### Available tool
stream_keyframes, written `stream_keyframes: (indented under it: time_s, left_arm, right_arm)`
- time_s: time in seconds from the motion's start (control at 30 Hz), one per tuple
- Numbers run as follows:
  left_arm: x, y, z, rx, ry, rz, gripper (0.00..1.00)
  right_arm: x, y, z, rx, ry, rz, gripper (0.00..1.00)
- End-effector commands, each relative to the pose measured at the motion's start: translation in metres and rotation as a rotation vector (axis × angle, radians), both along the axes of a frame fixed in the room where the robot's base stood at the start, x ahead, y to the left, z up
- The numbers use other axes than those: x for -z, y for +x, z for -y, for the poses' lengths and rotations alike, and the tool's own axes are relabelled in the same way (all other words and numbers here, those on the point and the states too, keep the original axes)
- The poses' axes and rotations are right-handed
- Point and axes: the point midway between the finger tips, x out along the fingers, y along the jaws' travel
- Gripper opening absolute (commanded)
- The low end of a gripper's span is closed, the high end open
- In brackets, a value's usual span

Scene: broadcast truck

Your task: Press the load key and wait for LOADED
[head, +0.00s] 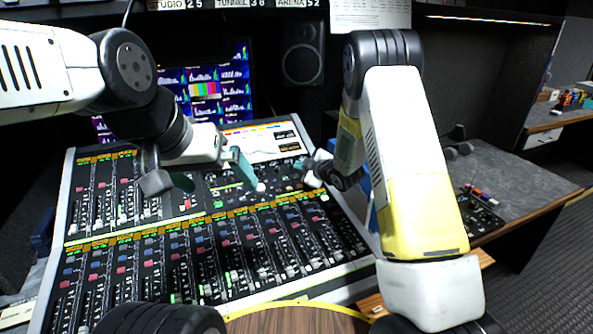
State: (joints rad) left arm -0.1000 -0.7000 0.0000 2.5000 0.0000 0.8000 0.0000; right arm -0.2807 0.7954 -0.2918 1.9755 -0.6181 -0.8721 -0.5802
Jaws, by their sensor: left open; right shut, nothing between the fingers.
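The sloped mixing console (70,225) fills the left and middle of the head view, with rows of faders, coloured knobs and small keys. I cannot make out which key is the load key, and no LOADED text is readable. My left gripper (208,186) is open above the console's upper middle, its fingers spread wide with nothing between them. My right gripper (299,164) is shut and empty over the console's upper right part, near small dark displays (288,147). I cannot tell whether its tip touches the surface. The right arm hides the console's right edge.
A monitor (235,75) with colour bars and a speaker (303,55) stand behind the console. A grey side desk (510,180) with a small control panel (478,212) is at the right. Paper sheets (370,14) hang above. Dark floor lies at far right.

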Motion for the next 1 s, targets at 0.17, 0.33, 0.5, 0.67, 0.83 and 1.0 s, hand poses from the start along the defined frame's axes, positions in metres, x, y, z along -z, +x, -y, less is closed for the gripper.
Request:
stream_keyframes:
  time_s: [0.17,0.33,0.5,0.67,0.83,1.0]
  left_arm:
    - [0.0,0.0,0.0,0.0,0.0,0.0,1.0]
    - [0.0,0.0,0.0,0.0,0.0,0.0,1.0]
    - [0.0,0.0,0.0,0.0,0.0,0.0,1.0]
    - [0.0,0.0,0.0,0.0,0.0,0.0,1.0]
    - [0.0,0.0,0.0,0.0,0.0,0.0,1.0]
    - [0.0,0.0,0.0,0.0,0.0,0.0,1.0]
  right_arm:
    - [0.018,0.007,-0.003,0.0,0.001,0.0,0.0]
    - [0.025,0.01,-0.004,0.0,0.0,0.0,0.0]
    - [0.026,0.01,-0.004,0.001,0.0,0.001,0.0]
    - [0.026,0.01,-0.004,0.001,0.0,0.001,0.0]
    - [0.026,0.01,-0.004,0.0,0.0,0.0,0.0]
    - [0.026,0.01,-0.004,0.0,0.001,0.0,0.0]
